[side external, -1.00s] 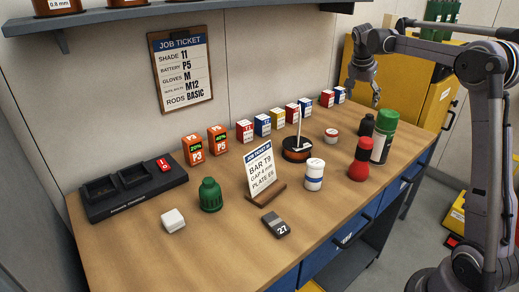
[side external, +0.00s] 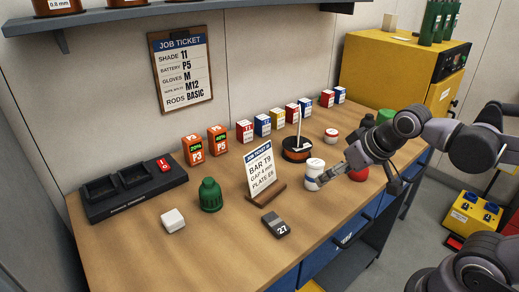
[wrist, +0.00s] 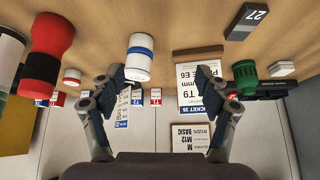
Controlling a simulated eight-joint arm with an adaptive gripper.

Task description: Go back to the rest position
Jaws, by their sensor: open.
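My gripper (side external: 328,176) reaches in from the right over the front part of the bench in the side external view. Its fingertips appear close to the white jar with a blue band (side external: 314,168), partly overlapping it; I cannot tell whether they touch. In the wrist view my gripper (wrist: 168,88) has its two fingers spread wide with nothing held between them. The white jar (wrist: 139,58) shows beyond the left finger there, and the small job ticket stand (wrist: 197,82) shows near the right finger.
The wooden bench (side external: 130,240) carries a green bottle (side external: 210,195), a grey block marked 27 (side external: 275,225), a black charger (side external: 130,188) and several small boxes along the wall. My arm hides part of the right end.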

